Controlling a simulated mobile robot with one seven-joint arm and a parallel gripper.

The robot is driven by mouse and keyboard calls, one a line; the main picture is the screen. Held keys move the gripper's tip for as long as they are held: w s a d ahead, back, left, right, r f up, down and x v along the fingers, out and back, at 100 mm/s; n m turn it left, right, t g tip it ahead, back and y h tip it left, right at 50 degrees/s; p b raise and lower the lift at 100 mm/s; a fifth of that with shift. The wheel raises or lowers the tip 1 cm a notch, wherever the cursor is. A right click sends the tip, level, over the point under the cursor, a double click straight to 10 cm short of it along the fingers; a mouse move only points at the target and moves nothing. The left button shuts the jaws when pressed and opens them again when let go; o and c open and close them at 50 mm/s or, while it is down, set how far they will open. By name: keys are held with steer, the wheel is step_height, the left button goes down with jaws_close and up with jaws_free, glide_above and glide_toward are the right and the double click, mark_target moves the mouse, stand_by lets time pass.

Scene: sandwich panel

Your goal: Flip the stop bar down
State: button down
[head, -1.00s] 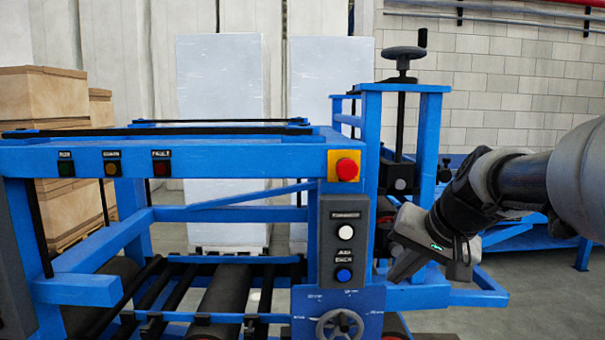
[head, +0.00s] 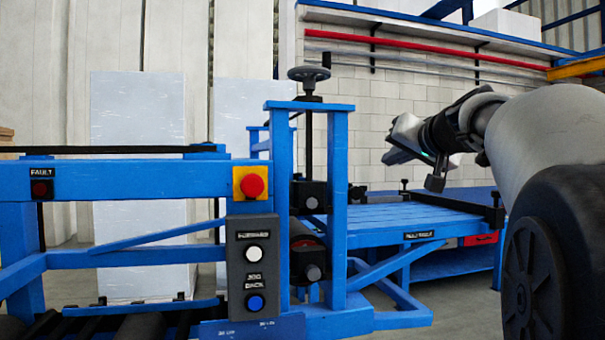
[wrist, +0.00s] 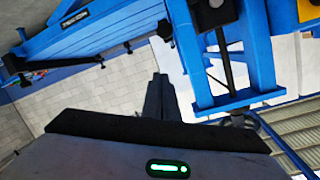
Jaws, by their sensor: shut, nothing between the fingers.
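A dark bar (head: 455,201) with a black upright end piece (head: 496,212) lies along the right end of the blue slatted table; it looks like the stop bar, but I cannot make out whether it is up or down. My gripper (head: 390,158) is raised above and behind the table in the head view, left of that end piece and apart from it. In the wrist view my two dark fingers (wrist: 158,92) are together with nothing between them. The table (wrist: 110,30) shows tilted at the upper left there, with a black end piece (wrist: 14,66) at its corner.
A blue roller frame (head: 338,190) with a handwheel (head: 309,74) stands left of the table. A control box (head: 252,265) and a red stop button (head: 252,185) are in front of it. A block wall (head: 370,100) is behind. The air above the table is mostly open.

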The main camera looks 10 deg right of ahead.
steer(key=w+a+f+p, duration=0.1)
steer(key=w+f, duration=0.4)
steer(key=w, duration=0.4)
steer(key=shift+w+a+f, duration=0.25)
steer(key=shift+a+f, duration=0.05)
steer(key=shift+f, duration=0.05)
steer(key=shift+f, duration=0.1)
step_height(320, 180, down, 8)
steer(key=b, duration=0.9)
steer(key=shift+b, duration=0.3)
